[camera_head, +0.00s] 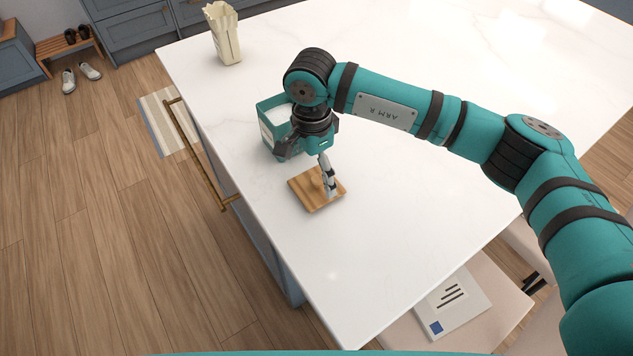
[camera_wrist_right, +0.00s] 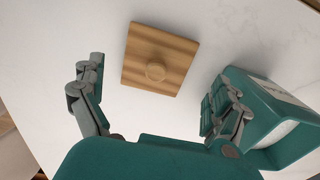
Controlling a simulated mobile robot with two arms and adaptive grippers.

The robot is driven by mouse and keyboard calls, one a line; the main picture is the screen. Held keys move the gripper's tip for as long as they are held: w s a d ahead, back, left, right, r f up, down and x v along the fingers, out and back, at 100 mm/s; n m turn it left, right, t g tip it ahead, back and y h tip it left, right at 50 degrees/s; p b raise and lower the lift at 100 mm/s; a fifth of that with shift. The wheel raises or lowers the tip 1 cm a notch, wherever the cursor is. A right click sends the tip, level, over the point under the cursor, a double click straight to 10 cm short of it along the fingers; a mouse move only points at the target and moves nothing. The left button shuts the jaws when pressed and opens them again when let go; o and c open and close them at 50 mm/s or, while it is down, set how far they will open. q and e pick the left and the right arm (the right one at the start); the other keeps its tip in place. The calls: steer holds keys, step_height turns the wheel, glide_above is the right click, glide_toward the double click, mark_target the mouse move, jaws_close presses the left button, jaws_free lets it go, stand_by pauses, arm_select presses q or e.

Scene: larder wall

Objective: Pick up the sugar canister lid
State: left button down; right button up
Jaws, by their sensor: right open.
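The sugar canister lid (camera_head: 306,196) is a square wooden board with a round knob, lying flat on the white counter. In the wrist view the lid (camera_wrist_right: 152,45) lies ahead of the fingers, with its knob (camera_wrist_right: 156,71) toward me. My right gripper (camera_head: 309,165) is open and empty, just above and behind the lid; in the wrist view its fingers (camera_wrist_right: 158,95) are spread wide. The teal canister (camera_head: 270,135) stands open beside the gripper, with white contents showing. It also shows at the right of the wrist view (camera_wrist_right: 250,95), close to one finger. My left gripper is not in view.
The white counter (camera_head: 420,220) is clear around the lid on its near and right sides. A cream bag-like container (camera_head: 225,35) stands at the far left edge. A stool or chair seat with a booklet (camera_head: 452,303) is below the near edge.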

mark_target(317, 178)
steer(key=shift+d+f+p, duration=0.15)
steer(key=shift+f+p, duration=0.2)
steer(key=shift+f, duration=0.05)
steer(key=f, duration=0.1)
steer(key=f+p, duration=0.1)
steer(key=f, duration=0.1)
steer(key=shift+w+d+f+p, duration=0.1)
steer(key=shift+d+f+p, duration=0.15)
steer(key=shift+f+p, duration=0.05)
steer(key=shift+f, duration=0.4)
steer(key=shift+c, duration=0.3)
steer(key=shift+c, duration=1.2)
steer(key=c, duration=0.8)
steer(key=shift+r, duration=0.15)
